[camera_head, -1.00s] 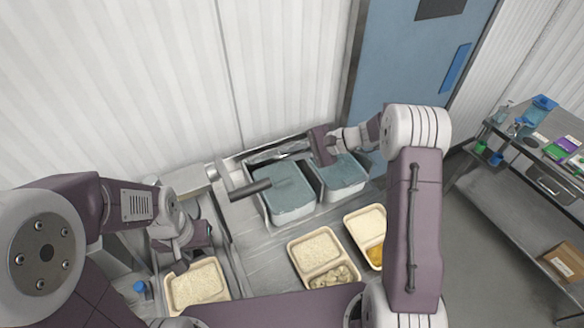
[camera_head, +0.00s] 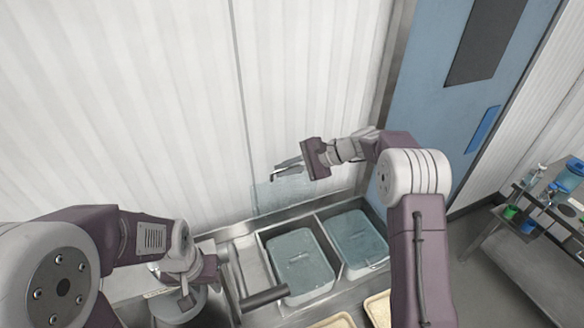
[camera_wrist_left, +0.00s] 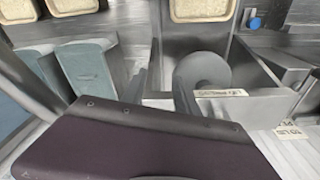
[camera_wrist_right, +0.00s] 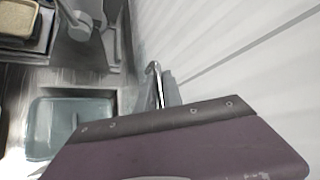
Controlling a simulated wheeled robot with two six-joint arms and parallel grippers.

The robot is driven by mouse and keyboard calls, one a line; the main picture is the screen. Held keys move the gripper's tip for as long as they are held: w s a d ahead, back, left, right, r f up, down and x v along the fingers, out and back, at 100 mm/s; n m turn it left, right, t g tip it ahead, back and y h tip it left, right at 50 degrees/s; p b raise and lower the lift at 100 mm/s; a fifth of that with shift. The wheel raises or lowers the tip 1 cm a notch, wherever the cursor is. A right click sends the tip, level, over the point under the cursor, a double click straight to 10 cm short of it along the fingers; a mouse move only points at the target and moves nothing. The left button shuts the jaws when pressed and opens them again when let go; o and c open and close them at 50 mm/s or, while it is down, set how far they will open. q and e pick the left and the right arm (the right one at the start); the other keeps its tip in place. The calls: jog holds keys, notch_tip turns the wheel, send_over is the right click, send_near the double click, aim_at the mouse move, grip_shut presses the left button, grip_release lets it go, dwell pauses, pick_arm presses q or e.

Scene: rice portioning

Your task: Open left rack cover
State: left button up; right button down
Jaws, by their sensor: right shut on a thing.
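The left rack cover (camera_head: 268,196) is a clear pane with a metal handle. It stands raised behind the left compartment, against the white wall. My right gripper (camera_head: 287,167) is shut on the cover's handle, and the metal handle (camera_wrist_right: 157,84) shows between its fingers in the right wrist view. Below it, the left rack compartment is uncovered and holds a blue-grey container (camera_head: 301,263). My left gripper (camera_head: 186,291) is low at the left, over a grey round vessel. In the left wrist view its fingers (camera_wrist_left: 160,92) are apart with nothing clearly held.
A second blue-grey container (camera_head: 353,240) sits in the right compartment. A dark cylindrical bar (camera_head: 263,298) sticks out in front of the left one. Beige trays (camera_head: 380,308) stand at the front. A shelf with bottles (camera_head: 548,210) is at the far right.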

pick_arm(q)
jog(key=shift+w+d+r, duration=0.2)
jog(key=shift+w+r, duration=0.05)
jog(key=shift+w, duration=0.2)
pick_arm(e)
jog(key=shift+w+a+f, duration=0.1)
jog(key=shift+w+f, duration=0.05)
jog(key=shift+w, duration=0.25)
